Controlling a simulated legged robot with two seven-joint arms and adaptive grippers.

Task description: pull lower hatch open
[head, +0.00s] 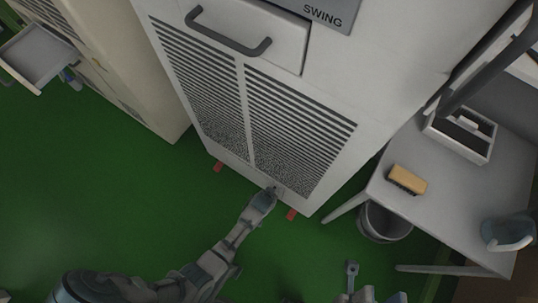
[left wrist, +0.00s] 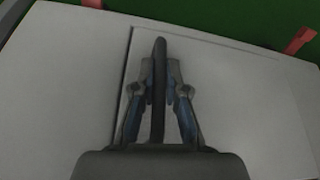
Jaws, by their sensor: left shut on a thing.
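A tall white cabinet (head: 335,102) with slatted vents stands on the green floor. Its lower hatch (head: 240,169) is the low panel at the base, below the vents. In the head view my left gripper (head: 269,193) reaches in to the hatch's right part. In the left wrist view its two fingers (left wrist: 160,80) are shut on the dark upright handle (left wrist: 159,55) in front of the pale panel (left wrist: 225,95). The panel looks flush, with a thin seam along its edge. My right gripper (head: 374,283) shows only partly at the bottom edge, its fingers apart and empty.
The cabinet has a dark upper handle (head: 228,36) and red feet (head: 292,214). A white table (head: 440,215) with a brush (head: 408,179) and a tray (head: 460,135) stands right, above a bin (head: 385,222). The floor (head: 90,200) at left is clear.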

